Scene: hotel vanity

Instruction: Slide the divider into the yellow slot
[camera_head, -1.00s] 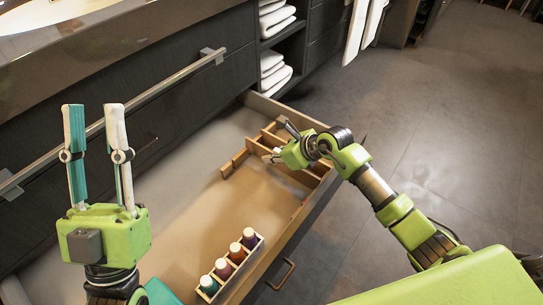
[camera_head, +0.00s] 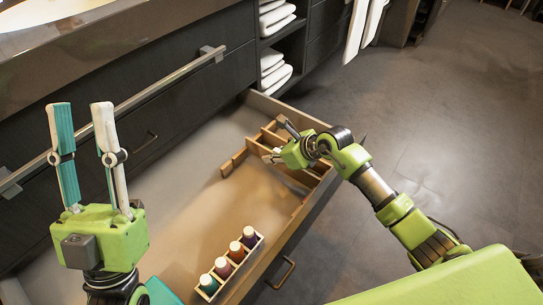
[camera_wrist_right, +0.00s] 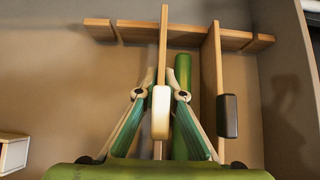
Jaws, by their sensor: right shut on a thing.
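The divider (camera_wrist_right: 163,55) is a thin wooden board with a cream-yellow tab (camera_wrist_right: 160,112), seen on edge in the right wrist view. My right gripper (camera_wrist_right: 160,92) is shut on it near the tab; in the head view the right gripper (camera_head: 273,140) is over the drawer's far end. The divider's far end crosses the slotted wooden rail (camera_wrist_right: 135,32); I cannot tell whether it is seated in a slot. No yellow marking shows on the rail. My left gripper (camera_head: 80,108) is open and empty, pointing up at the left.
A second divider with a black tab (camera_wrist_right: 228,116) stands right of the held one, with a green cylinder (camera_wrist_right: 183,75) between them. A tray of several bottles (camera_head: 232,266) is in the drawer's near end. The drawer wall (camera_wrist_right: 287,80) is close on the right.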

